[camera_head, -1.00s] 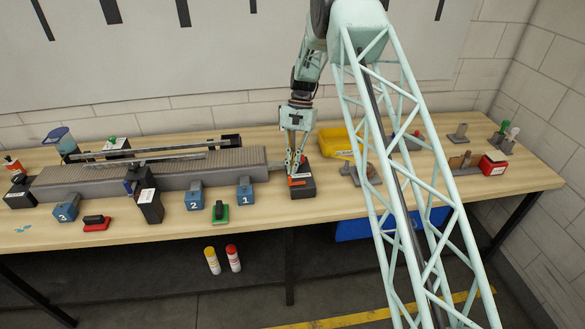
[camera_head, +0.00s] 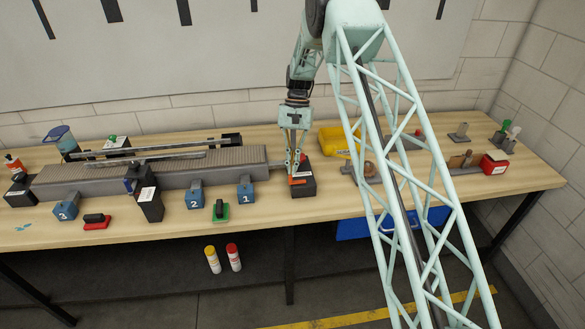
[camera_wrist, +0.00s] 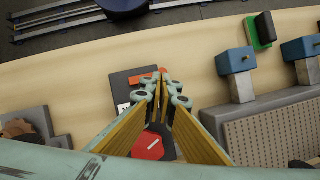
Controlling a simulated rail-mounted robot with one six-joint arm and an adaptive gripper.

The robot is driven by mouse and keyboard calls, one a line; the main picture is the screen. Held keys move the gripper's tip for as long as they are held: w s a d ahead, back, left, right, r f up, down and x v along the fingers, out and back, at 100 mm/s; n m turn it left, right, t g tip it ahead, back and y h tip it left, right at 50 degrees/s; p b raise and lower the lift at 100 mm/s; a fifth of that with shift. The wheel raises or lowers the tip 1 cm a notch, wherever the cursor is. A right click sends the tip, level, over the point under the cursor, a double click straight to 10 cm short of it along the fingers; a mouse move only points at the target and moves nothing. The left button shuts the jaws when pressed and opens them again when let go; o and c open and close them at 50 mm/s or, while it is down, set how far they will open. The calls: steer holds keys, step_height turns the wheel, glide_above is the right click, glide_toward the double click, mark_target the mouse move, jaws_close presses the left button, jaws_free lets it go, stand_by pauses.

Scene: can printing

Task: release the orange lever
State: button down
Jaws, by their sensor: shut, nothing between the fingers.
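The dark control box (camera_head: 308,190) stands near the front edge of the table, at the right end of the grey conveyor. Its orange lever (camera_head: 300,180) lies low across the box. My gripper (camera_head: 292,174) points down at the box. It also shows in the wrist view (camera_wrist: 164,78), fingertips together with nothing between them. I cannot tell whether the fingertips touch the lever.
The grey conveyor (camera_head: 170,172) runs left along the table, with blue numbered blocks (camera_head: 194,196) in front. A yellow bin (camera_head: 335,141) is behind and to the right. A green-based stamp (camera_head: 220,212) lies near the front edge.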

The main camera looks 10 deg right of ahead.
steer(key=shift+s+a+n, duration=0.1)
steer(key=shift+s+n, duration=0.1)
steer(key=shift+n, duration=0.4)
steer(key=shift+s+a+n+h+b, duration=0.2)
steer(key=shift+s+n+h+b, duration=0.25)
steer(key=shift+n, duration=0.45)
steer(key=n, duration=0.1)
steer(key=s+n+h, duration=0.1)
steer(key=n+b, duration=0.1)
steer(key=shift+s+a+n+h, duration=0.15)
steer(key=shift+s+n+h, duration=0.1)
steer(key=shift+n, duration=0.15)
steer(key=n, duration=0.1)
steer(key=s+n+h, duration=0.1)
steer(key=n+b, duration=0.1)
steer(key=n, duration=0.1)
steer(key=shift+s+h, duration=0.3)
steer(key=shift+s+d+n+t+h, duration=0.3)
steer(key=shift+s+d+n, duration=0.05)
steer(key=shift+n, duration=0.65)
steer(key=shift+w, duration=0.1)
steer(key=w+a+r, duration=0.4)
steer(key=w+r, duration=0.2)
steer(key=r, duration=0.3)
steer(key=shift+w+r, duration=0.15)
